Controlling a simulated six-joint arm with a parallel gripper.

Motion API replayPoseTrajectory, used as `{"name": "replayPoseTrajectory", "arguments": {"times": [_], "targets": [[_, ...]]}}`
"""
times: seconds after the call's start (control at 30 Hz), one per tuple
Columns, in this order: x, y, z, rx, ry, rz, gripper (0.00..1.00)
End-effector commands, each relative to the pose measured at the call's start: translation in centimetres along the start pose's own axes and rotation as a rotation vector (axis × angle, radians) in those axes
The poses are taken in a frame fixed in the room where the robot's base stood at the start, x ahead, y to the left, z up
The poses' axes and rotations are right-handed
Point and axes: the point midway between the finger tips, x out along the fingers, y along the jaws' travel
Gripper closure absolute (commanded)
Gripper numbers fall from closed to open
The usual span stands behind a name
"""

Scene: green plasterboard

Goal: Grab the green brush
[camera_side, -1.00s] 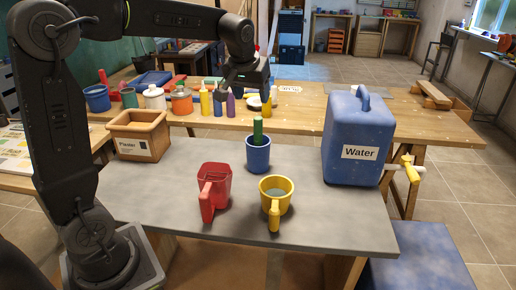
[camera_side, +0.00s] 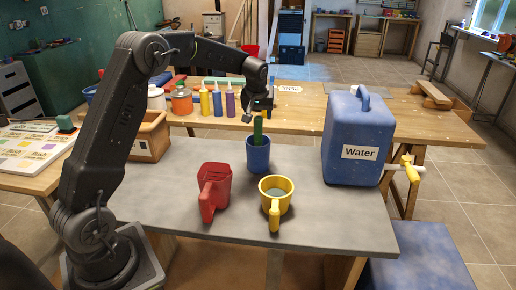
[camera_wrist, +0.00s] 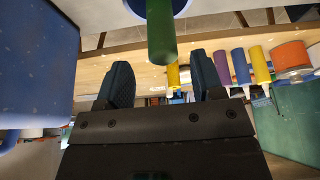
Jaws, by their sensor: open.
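The green brush (camera_side: 257,131) stands upright in a blue cup (camera_side: 258,156) on the grey table, with only its green handle showing above the rim. My gripper (camera_side: 257,112) is just above and behind the handle's top in the side view, its fingers partly hidden by the handle. In the wrist view my gripper (camera_wrist: 162,84) is open, its two dark fingers apart. The green brush (camera_wrist: 161,32) comes down from the top there, its end near the gap between the fingertips. Nothing is seen gripped.
A large blue water jug (camera_side: 357,135) stands to the right of the cup. A brown plaster box (camera_side: 150,138) is at left. Several bottles (camera_side: 217,102) line the bench behind.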

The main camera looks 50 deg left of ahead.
Motion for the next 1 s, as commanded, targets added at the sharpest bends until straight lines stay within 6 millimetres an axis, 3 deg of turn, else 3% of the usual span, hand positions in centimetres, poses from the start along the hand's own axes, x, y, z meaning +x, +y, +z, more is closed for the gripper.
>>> {"name": "replayPoseTrajectory", "arguments": {"times": [0.4, 0.73, 1.0], "targets": [[4.8, -0.4, -0.1, 0.000, 0.000, -0.001, 0.39], [5.4, -0.4, -0.1, 0.000, 0.003, 0.001, 0.39], [5.4, -0.3, -0.1, 0.000, 0.002, 0.001, 0.65]]}}
